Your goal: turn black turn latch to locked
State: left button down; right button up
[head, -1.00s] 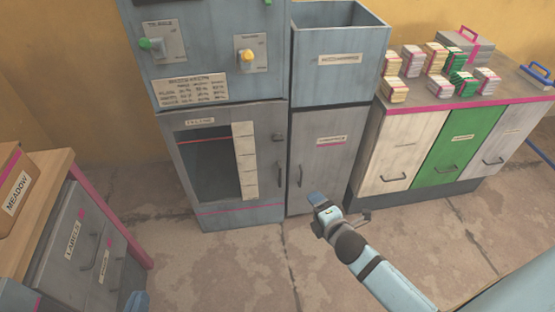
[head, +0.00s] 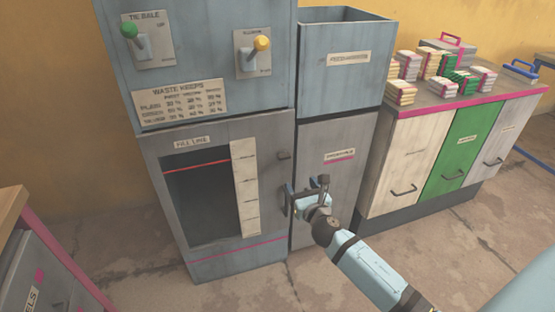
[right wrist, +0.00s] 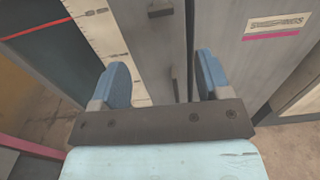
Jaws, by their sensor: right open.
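The black turn latch (head: 284,155) is a small dark piece on the right edge of the grey press door (head: 215,255). It lies roughly level in the head view. In the right wrist view the latch (right wrist: 160,11) shows at the top edge, ahead of my fingers. My right gripper (head: 303,191) is below and a little right of the latch, in front of the gap between the press and the narrow cabinet. In the right wrist view my right gripper (right wrist: 164,76) has its two blue fingers wide apart with nothing held. My left gripper is out of view.
The narrow cabinet (head: 335,135) with an open bin (head: 345,62) on top stands right of the press. Green (head: 129,31) and yellow (head: 262,43) knobs are above the door. A counter (head: 455,105) with stacked bundles is at right. Floor before the press is clear.

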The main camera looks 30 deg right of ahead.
jog(key=b, duration=0.1)
send_near(286, 159)
jog(key=b+x, duration=0.1)
jog(key=x, duration=0.7)
jog(key=shift+w+b, duration=0.15)
jog(key=shift+b, duration=0.2)
jog(key=shift+w+d, duration=0.1)
jog(key=shift+w, duration=0.4)
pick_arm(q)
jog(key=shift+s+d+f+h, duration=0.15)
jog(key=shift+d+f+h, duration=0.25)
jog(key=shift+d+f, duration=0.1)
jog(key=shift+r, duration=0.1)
pick_arm(e)
jog(key=c, duration=0.9)
